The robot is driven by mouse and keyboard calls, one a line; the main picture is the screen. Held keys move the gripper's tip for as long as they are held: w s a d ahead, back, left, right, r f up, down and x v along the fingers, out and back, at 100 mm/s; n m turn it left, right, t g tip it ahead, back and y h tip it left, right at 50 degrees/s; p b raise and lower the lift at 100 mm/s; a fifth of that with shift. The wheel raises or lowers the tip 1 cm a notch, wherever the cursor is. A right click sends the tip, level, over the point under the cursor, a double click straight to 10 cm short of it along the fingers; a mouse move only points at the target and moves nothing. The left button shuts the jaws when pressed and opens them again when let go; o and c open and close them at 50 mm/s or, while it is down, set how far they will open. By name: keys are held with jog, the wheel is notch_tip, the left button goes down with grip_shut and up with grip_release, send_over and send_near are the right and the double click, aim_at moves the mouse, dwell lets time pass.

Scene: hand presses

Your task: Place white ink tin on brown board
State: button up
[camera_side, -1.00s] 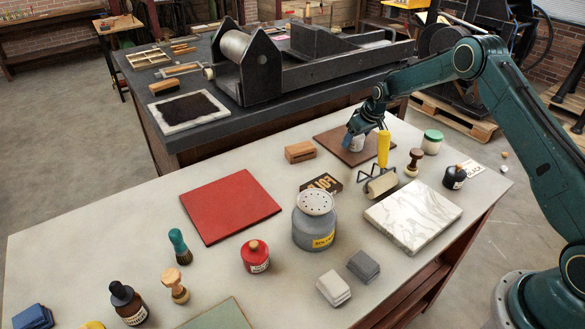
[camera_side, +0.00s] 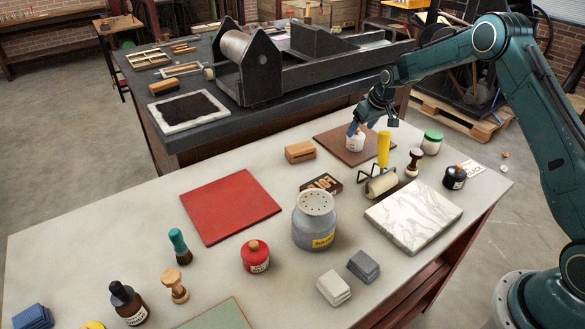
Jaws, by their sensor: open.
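The white ink tin (camera_side: 356,143) stands upright on the brown board (camera_side: 330,139) at the back of the pale table, in the side view. My gripper (camera_side: 357,130) is just above the tin, its blue fingertips open near the tin's top. Whether a fingertip still touches the tin I cannot tell. The board lies flat, and part of it is hidden behind the tin.
A yellow-handled roller (camera_side: 383,160) stands close in front of the board. A wooden block (camera_side: 300,152) is to its left. A green-lidded jar (camera_side: 432,142), a dark-headed stamp (camera_side: 414,161) and a marble slab (camera_side: 413,214) are to the right.

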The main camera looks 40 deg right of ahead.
jog(key=v, duration=0.6)
jog(key=shift+s+r, duration=0.2)
jog(key=shift+r, duration=0.1)
dwell(0.3)
jog(key=s+a+r, duration=0.6)
jog(key=s+r, duration=0.3)
jog(key=s+a+r, duration=0.6)
jog(key=s+r, duration=0.2)
jog(key=r, duration=0.1)
jog(key=s+a, duration=0.3)
jog(key=s, duration=0.9)
jog(key=s+a+t, duration=0.1)
jog(key=s+a, duration=0.2)
jog(key=s, duration=0.9)
